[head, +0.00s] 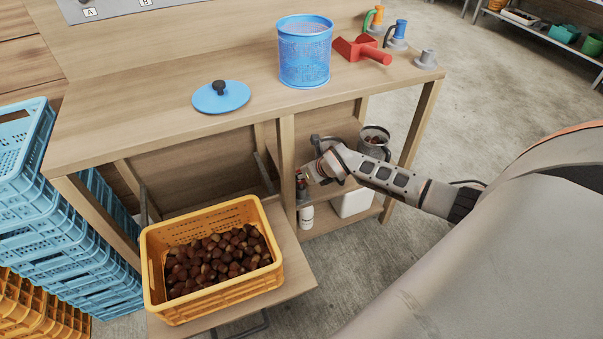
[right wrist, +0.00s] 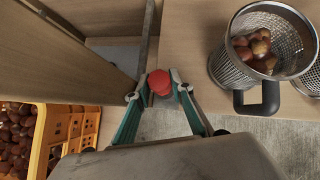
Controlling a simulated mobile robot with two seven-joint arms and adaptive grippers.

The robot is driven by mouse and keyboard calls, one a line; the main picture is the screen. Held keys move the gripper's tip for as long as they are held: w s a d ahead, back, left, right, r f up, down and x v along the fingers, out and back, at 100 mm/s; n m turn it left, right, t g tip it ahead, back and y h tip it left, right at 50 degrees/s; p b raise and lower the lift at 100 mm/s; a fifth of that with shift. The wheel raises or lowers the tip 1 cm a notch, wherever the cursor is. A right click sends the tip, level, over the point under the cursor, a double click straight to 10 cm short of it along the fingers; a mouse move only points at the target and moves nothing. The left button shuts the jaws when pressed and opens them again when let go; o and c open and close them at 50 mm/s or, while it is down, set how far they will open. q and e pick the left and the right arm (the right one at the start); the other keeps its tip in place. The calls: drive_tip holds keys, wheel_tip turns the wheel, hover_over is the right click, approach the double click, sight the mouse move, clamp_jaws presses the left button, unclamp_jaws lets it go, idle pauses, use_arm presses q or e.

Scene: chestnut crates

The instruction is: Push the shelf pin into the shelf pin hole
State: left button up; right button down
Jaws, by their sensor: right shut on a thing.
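My right gripper (head: 306,174) is at the wooden post (head: 287,160) at the front of the bench, below the top. In the right wrist view it (right wrist: 160,88) is shut on a small piece with a rounded red head, which looks like the shelf pin (right wrist: 160,79). The fingertips touch it on both sides. A little grey shows under the red head; its far end is hidden. The shelf pin hole cannot be made out in either view. I cannot tell whether the pin touches the wood. My left gripper is not in view.
A yellow crate (head: 215,303) of chestnuts stands on a pulled-out board (head: 300,285) left of my arm. A metal strainer (right wrist: 236,66) holding chestnuts stands on the lower shelf (right wrist: 190,50). A white bottle (head: 306,218) is below the gripper. Blue crates (head: 60,240) are stacked at left.

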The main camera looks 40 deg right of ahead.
sight(304, 181)
drive_tip(key=shift+f, duration=0.4)
drive_tip(key=shift+f+b, duration=0.35)
drive_tip(key=shift+f, duration=0.1)
drive_tip(key=shift+f, duration=0.35)
drive_tip(key=shift+f, duration=0.1)
drive_tip(key=shift+f+b, duration=0.4)
drive_tip(key=c, duration=1.7)
unclamp_jaws()
